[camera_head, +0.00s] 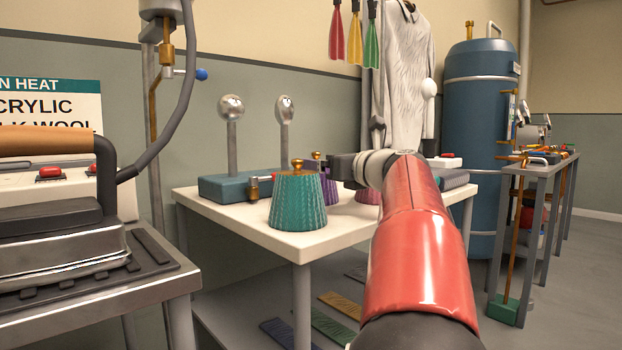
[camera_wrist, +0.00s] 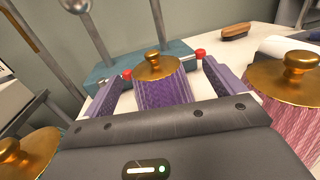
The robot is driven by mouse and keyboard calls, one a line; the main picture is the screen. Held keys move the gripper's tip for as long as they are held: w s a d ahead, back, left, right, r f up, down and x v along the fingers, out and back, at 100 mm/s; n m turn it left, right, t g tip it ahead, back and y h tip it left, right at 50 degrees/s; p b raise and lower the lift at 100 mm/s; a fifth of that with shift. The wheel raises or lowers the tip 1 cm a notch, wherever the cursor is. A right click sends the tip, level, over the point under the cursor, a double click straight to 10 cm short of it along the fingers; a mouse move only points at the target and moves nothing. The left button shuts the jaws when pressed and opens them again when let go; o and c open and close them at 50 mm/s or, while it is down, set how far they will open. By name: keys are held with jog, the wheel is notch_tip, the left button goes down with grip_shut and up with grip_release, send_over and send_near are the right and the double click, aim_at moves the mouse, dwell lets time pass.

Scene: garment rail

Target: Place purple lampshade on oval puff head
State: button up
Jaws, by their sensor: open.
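The purple lampshade (camera_wrist: 165,92), ribbed with a gold cap and knob, stands upright on the table between the spread fingers of my gripper (camera_wrist: 166,70). In the head view the lampshade (camera_head: 329,190) is partly hidden behind a teal shade and my gripper (camera_head: 338,168). My gripper is open, with one finger on each side of the shade; I cannot tell whether either touches it. The oval puff head (camera_head: 285,109) is the narrower, right-hand metal head on a post, bare, on a teal base (camera_head: 222,188). Its head is out of the wrist view.
A round metal head (camera_head: 231,107) stands left of the oval one. A teal lampshade (camera_head: 298,205) stands at the front of the white table (camera_head: 250,228), and a pink lampshade (camera_wrist: 292,105) stands to the right. A brush (camera_wrist: 235,32) lies farther back.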

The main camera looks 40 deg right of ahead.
jog(key=w, duration=0.5)
jog(key=shift+w+a+f, duration=0.1)
jog(key=shift+w, duration=0.05)
jog(key=shift+c, duration=0.2)
jog(key=c, duration=1.1)
notch_tip(320, 180, up, 20)
jog(key=p, duration=1.2)
